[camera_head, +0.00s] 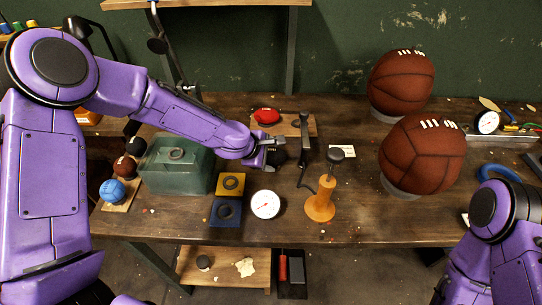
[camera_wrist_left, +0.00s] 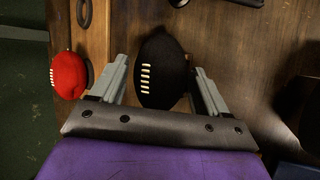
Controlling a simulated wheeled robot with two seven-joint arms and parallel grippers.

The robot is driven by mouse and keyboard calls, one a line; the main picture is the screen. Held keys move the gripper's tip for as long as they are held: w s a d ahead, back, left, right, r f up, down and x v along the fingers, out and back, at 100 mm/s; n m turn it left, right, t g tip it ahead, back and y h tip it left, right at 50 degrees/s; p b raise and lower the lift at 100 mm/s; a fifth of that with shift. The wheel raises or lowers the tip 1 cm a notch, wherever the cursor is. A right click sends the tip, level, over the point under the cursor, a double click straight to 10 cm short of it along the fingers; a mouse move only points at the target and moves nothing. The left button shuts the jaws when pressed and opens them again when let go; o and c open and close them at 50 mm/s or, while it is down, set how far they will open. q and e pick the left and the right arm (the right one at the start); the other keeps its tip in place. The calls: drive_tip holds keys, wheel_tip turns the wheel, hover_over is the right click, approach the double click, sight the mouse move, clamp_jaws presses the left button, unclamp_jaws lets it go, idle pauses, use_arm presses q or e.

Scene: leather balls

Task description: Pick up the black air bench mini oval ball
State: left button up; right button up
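The black mini oval ball (camera_wrist_left: 160,68) with white laces lies between the two fingers of my left gripper (camera_wrist_left: 159,66) in the left wrist view. The fingers stand apart, one on each side of it, with a narrow gap at the left finger; contact on the right is hard to tell. In the head view my left gripper (camera_head: 274,150) is over the table's middle, and the dark ball (camera_head: 279,158) shows partly behind its fingers. Of my right arm only links show at the lower right; its gripper is out of view.
A red mini ball (camera_head: 266,116) sits on a wooden board (camera_head: 292,124) behind. A green box (camera_head: 176,165), a white dial (camera_head: 265,204) and an orange-based pump (camera_head: 320,203) stand close by. Two large brown balls (camera_head: 401,82) (camera_head: 422,154) stand at the right.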

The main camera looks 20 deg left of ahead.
use_arm(q)
drive_tip(key=shift+s, duration=0.1)
drive_tip(key=c, duration=0.8)
drive_tip(key=shift+r, duration=0.1)
drive_tip(key=shift+c, duration=0.2)
